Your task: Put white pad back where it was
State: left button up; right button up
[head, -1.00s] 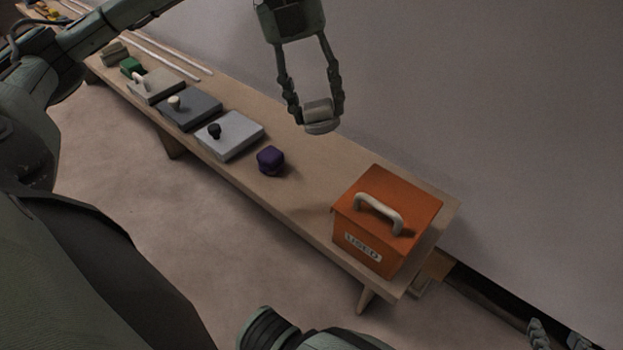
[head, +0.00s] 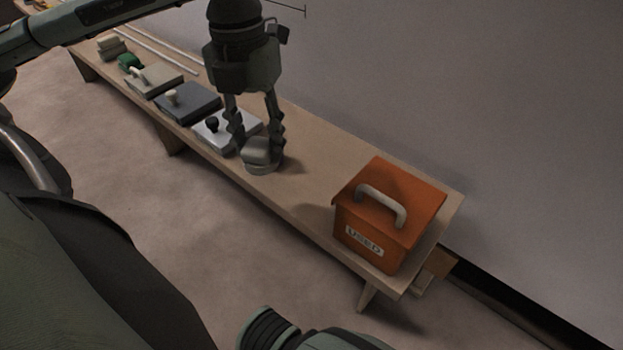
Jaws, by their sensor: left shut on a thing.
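The white pad (head: 262,162), a pale grey-white rounded piece, is between the fingertips of my left gripper (head: 262,150). The gripper points down and is shut on it. The pad is low over the long wooden bench, just right of the light box with the black knob; I cannot tell whether it touches the bench top. The purple block is hidden behind the gripper and pad. My right gripper is not in view.
An orange box (head: 352,218) with a pale handle and a "USED" label stands at the bench's (head: 300,203) near end. Left along the bench are a light box (head: 213,137) with a black knob, a dark grey box (head: 196,108), a light box (head: 165,84) with a handle, a green block (head: 128,62) and pale rods.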

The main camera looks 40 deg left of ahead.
pick_arm(q)
jog(key=shift+s+a+f+y, duration=0.2)
jog(key=shift+s+a, duration=0.15)
jog(key=shift+s, duration=0.15)
jog(key=shift+s+a+f+y, duration=0.15)
jog(key=shift+s+a, duration=0.15)
jog(key=shift+s, duration=0.15)
jog(key=w+d+f, duration=0.1)
jog(key=w+f, duration=0.1)
jog(key=w, duration=0.1)
jog(key=w+d+f, duration=0.2)
jog(key=w, duration=0.1)
jog(key=w+d+f+p, duration=0.1)
jog(key=w+d+f, duration=0.1)
jog(key=w+f, duration=0.1)
jog(key=shift+w+d, duration=0.15)
jog(key=shift+w, duration=0.4)
notch_tip(320, 180, down, 4)
jog(key=shift+f, duration=0.1)
jog(key=o, duration=1.5)
jog(key=shift+c, duration=0.2)
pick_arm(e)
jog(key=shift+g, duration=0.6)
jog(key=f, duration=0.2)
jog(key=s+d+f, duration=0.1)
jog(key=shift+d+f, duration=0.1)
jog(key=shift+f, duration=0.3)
